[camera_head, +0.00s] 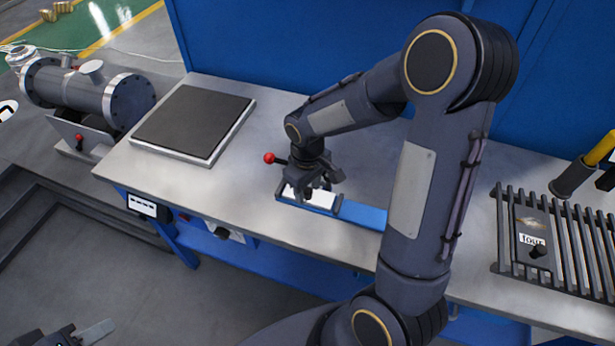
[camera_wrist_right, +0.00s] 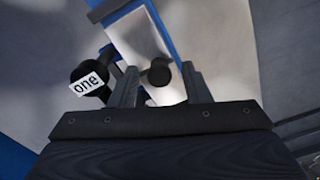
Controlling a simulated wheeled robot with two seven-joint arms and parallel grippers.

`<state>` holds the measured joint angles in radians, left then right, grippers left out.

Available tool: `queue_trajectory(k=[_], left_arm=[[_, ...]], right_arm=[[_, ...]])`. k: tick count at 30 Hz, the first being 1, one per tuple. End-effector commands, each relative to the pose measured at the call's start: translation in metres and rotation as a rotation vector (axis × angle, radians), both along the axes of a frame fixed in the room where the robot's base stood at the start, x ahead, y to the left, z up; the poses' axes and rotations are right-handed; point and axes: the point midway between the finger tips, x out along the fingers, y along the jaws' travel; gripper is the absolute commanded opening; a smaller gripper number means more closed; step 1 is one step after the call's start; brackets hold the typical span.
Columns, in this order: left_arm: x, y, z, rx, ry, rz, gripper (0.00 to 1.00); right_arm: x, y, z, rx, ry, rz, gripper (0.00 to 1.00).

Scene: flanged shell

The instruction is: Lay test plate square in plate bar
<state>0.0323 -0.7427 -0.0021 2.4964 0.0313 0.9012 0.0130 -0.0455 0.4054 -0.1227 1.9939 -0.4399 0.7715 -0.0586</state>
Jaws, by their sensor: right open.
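A blue plate bar (camera_head: 362,214) lies along the front of the grey bench. A white plate (camera_head: 322,198) sits at its left end, under my right gripper (camera_head: 318,190). In the right wrist view the white plate (camera_wrist_right: 138,38) has blue edging beside it, and a dark round knob (camera_wrist_right: 158,72) shows between the open fingers of my right gripper (camera_wrist_right: 160,88). I cannot tell whether the plate is fully seated or square. My left gripper (camera_head: 80,335) is partly in view at the lower left, away from the bench; its opening is unclear.
A dark flat slab (camera_head: 192,120) lies on the bench at left. A red ball knob (camera_head: 269,158) stands beside my right gripper.

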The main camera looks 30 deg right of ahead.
Motion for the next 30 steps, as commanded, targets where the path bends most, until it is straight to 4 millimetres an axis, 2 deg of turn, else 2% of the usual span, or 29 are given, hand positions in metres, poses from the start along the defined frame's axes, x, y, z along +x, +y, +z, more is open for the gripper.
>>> queue_trajectory(k=[15, 22, 26, 30], left_arm=[[0.0, 0.0, 0.004, 0.0, 0.0, 0.0, 0.36], [0.0, 0.0, 0.004, 0.0, 0.0, 0.0, 0.36], [0.0, 0.0, 0.004, 0.0, 0.0, 0.0, 0.36], [0.0, 0.0, 0.004, 0.0, 0.0, 0.0, 0.36]], right_arm=[[0.001, 0.0, 0.099, 0.0, -0.007, 0.0, 0.43], [-0.002, 0.0, 0.121, 0.007, -0.008, -0.006, 0.43], [-0.026, -0.001, 0.135, 0.064, -0.057, -0.062, 0.43], [-0.075, 0.005, 0.153, 0.182, -0.163, -0.178, 0.43]])
